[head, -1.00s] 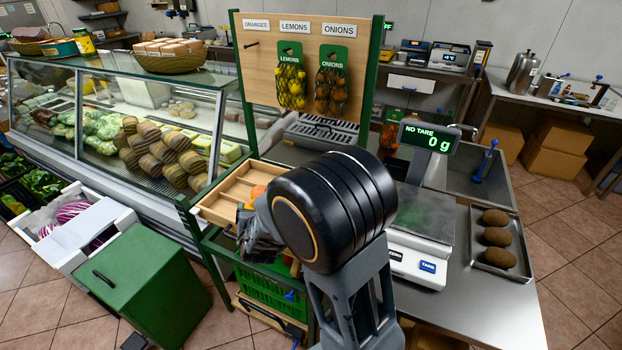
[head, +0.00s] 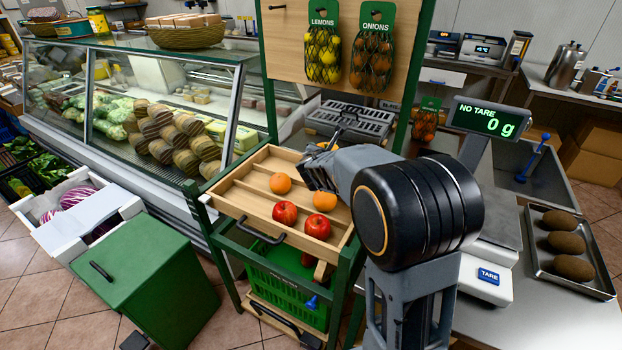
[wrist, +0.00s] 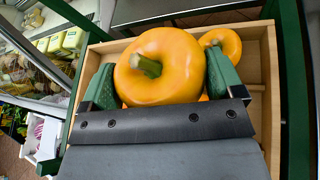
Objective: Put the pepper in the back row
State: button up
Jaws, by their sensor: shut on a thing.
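My gripper (wrist: 160,85) is shut on a yellow-orange pepper (wrist: 150,70) with a green stem, pinched between its green fingertips. In the head view my gripper (head: 318,172) is over the right part of the wooden drawer tray (head: 232,200), and the held pepper is hidden there. Dividers split the tray into rows. Two red apples (head: 302,221) lie in the front row and two oranges (head: 280,183) in the middle row. The visible left part of the back row (head: 268,163) is empty. A second yellow pepper (wrist: 222,42) lies beyond the held one in the wrist view.
A green-framed board with bags of lemons (head: 324,58) and onions (head: 371,62) stands behind the tray. A scale (head: 487,275) and a metal tray of brown produce (head: 561,245) are at right. A glass display case (head: 150,110) is at left.

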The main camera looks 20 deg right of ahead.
jog(key=w+f, duration=0.3)
jog(key=w, duration=0.1)
jog(key=w+f+p, duration=0.1)
jog(key=w+f, duration=0.2)
jog(key=w, duration=0.1)
jog(key=w+f, duration=0.3)
jog(key=w, duration=0.1)
jog(key=shift+w+a, duration=0.15)
jog(key=shift+a, duration=0.25)
jog(key=shift+w+f, duration=0.15)
jog(key=shift+f, duration=1.5)
jog(key=shift+f, duration=0.2)
jog(key=o, duration=0.5)
jog(key=shift+o, duration=1.1)
